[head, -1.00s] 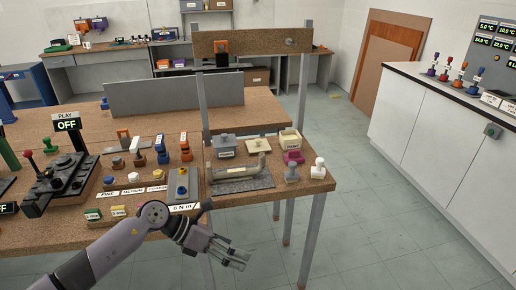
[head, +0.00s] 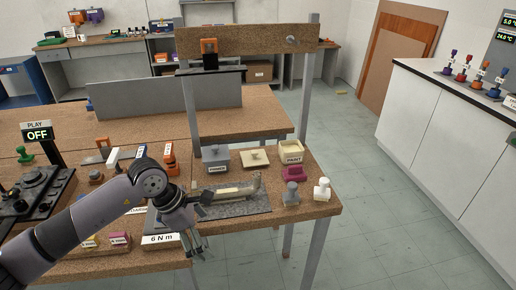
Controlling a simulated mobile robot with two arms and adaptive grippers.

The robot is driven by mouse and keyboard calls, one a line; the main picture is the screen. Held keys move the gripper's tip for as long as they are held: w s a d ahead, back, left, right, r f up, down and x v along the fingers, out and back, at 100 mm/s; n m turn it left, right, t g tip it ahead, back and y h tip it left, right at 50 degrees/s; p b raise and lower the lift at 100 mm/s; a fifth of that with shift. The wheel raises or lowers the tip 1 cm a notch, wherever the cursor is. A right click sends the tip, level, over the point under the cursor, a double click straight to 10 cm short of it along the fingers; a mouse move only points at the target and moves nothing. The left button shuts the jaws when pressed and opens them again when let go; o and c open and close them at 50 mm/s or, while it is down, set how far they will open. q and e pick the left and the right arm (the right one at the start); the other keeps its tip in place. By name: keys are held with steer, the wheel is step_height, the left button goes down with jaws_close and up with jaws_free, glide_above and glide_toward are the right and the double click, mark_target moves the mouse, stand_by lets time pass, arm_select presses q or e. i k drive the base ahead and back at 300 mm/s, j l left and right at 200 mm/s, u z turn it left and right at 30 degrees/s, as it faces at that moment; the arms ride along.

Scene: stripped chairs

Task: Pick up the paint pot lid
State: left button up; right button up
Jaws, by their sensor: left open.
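The paint pot lid (head: 254,158) is a flat cream square with a small knob on top. It lies on the bench between the grey primer pot (head: 215,158) and the cream pot labelled PAINT (head: 291,153). The paint pot is open at the top. My left gripper (head: 197,250) is open and empty at the bench's front edge, fingers pointing down. It is nearer to me than the lid and to its left, well apart from it. My right gripper is out of view.
A grey mat with a pale curved handle-like piece (head: 236,192) lies between my left gripper and the lid. A magenta block (head: 292,173), a grey stamp-like piece (head: 291,194) and a white one (head: 322,190) stand to the right. An upright post and raised board (head: 245,40) stand behind.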

mark_target(253, 157)
steer(key=i+l, duration=0.15)
steer(key=i, duration=0.55)
steer(key=i+l, duration=0.1)
steer(key=i, duration=0.6)
